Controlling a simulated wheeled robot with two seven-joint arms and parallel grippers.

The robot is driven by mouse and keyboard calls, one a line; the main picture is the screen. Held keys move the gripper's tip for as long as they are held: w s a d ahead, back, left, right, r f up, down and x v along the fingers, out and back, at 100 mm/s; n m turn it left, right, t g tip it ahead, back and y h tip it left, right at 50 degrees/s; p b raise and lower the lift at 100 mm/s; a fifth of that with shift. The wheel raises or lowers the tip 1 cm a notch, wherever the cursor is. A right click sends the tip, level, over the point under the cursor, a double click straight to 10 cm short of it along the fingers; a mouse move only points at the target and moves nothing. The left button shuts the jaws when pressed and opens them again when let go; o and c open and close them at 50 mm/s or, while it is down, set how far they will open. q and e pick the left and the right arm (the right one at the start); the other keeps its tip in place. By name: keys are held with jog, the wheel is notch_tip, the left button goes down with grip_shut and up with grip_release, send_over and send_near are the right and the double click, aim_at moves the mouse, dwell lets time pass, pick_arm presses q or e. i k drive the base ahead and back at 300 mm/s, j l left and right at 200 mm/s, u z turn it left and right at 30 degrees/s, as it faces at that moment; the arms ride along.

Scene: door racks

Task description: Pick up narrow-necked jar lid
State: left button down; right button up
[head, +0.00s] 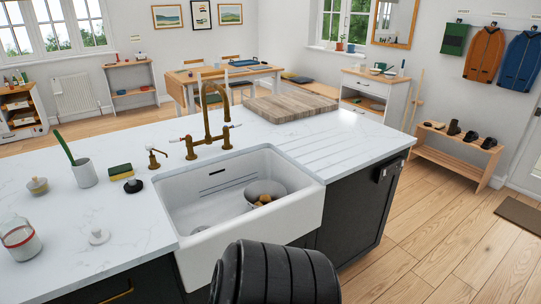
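A small white knobbed piece (98,237), which looks like a jar lid, lies on the white marbled counter (135,220) left of the sink. A glass jar (20,240) with a pale band and reddish contents stands to its left, near the picture's left edge. A second small knobbed piece (38,186), pale with a grey-brown top, sits farther back. I cannot tell for certain which piece is the narrow-necked jar's lid. Neither of my grippers shows in the head view.
The white sink (300,210) holds a bowl (265,192) with brownish things in it. A brass tap (208,125), a cup with a green-handled brush (84,173), a sponge (121,171) and a black plug (133,186) stand around it. A wooden board (290,106) lies behind.

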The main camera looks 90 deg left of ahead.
aim_at(99, 238)
jog(key=u, duration=4.55)
